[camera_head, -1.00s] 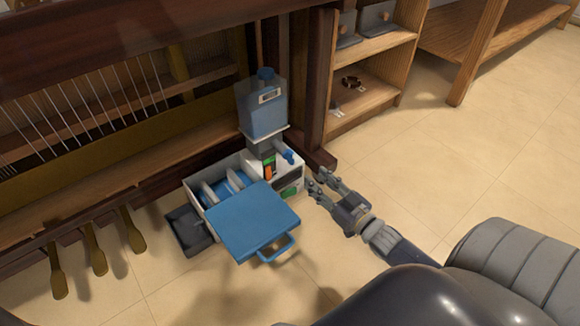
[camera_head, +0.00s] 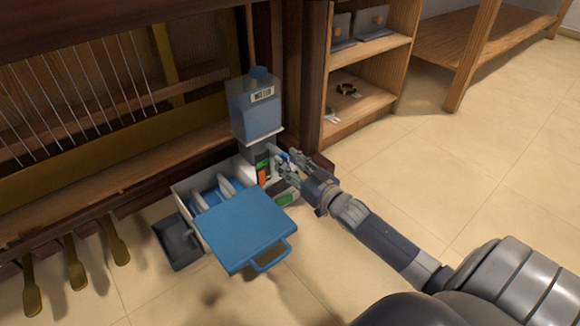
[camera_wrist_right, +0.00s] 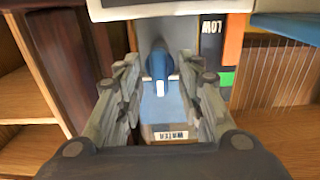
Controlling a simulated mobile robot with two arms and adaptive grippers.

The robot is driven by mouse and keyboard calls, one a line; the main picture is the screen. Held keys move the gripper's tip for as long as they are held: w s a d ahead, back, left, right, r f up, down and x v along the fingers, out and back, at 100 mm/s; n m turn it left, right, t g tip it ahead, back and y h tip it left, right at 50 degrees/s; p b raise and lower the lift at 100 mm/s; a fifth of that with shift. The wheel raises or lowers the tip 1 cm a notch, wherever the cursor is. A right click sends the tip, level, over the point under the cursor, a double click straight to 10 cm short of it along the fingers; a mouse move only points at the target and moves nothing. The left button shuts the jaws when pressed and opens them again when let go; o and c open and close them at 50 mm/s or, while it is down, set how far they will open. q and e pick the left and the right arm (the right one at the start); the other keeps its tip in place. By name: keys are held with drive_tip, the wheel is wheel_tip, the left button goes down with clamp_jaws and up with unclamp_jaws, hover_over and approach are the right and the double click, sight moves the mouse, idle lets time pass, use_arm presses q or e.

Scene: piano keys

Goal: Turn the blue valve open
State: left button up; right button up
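The blue valve (camera_wrist_right: 158,66) is a small blue lever with a white end on the front of a white machine (camera_head: 285,183). In the head view the valve (camera_head: 283,156) is partly hidden by my right gripper. My right gripper (camera_head: 287,163) is at the valve, fingers pointing at the machine. In the right wrist view the open gripper (camera_wrist_right: 159,72) has one finger on each side of the valve, with gaps visible. A blue water tank (camera_head: 257,112) stands on top of the machine. My left gripper is out of view.
A blue lid with a handle (camera_head: 240,229) sticks out in front of the machine. A dark tray (camera_head: 177,245) lies left of it. A level strip marked LOW (camera_wrist_right: 211,40) is beside the valve. A wooden shelf (camera_head: 365,105) stands behind right; the floor at right is clear.

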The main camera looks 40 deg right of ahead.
clamp_jaws()
